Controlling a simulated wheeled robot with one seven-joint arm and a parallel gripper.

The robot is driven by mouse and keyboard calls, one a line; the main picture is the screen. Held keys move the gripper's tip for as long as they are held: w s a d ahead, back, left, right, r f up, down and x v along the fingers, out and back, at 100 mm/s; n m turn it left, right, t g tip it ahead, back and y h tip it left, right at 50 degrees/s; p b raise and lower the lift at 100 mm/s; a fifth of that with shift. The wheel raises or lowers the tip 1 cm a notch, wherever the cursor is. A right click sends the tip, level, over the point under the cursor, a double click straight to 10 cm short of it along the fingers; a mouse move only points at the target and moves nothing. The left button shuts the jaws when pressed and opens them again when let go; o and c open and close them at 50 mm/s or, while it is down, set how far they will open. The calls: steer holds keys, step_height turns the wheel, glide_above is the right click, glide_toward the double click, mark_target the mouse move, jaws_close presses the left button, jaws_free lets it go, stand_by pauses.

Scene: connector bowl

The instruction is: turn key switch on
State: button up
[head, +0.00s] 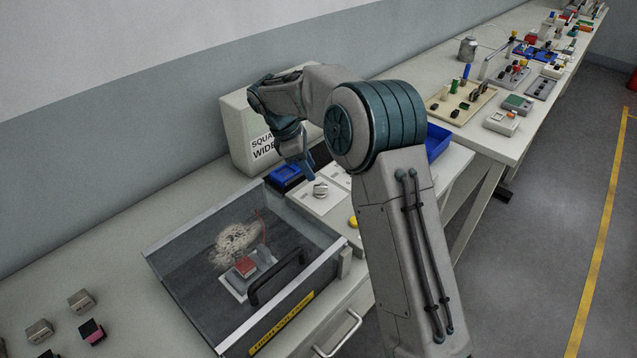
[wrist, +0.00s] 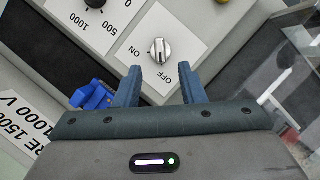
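The key switch (wrist: 159,51) is a silver knob on a white plate marked ON and OFF in the wrist view. Its grip bar lies roughly upright in that picture, between the two labels and nearer neither clearly. It also shows in the head view (head: 320,188) on the bench panel. My gripper (wrist: 157,80) is open, with its two blue fingers apart and nothing between them. The fingertips point toward the knob and appear short of it. In the head view my gripper (head: 312,172) hangs just above and left of the knob.
A clear-lidded high-voltage box (head: 250,265) with a black handle stands close in front of the switch. A beige cabinet (head: 237,130) stands behind. A dial (wrist: 94,4) marked 500 and 1000 is beside the switch. A blue tray (head: 437,142) lies to the right.

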mark_target(319, 185)
steer(key=x, duration=0.6)
steer(key=shift+d+f, duration=0.2)
steer(key=shift+f, duration=0.15)
jaws_close()
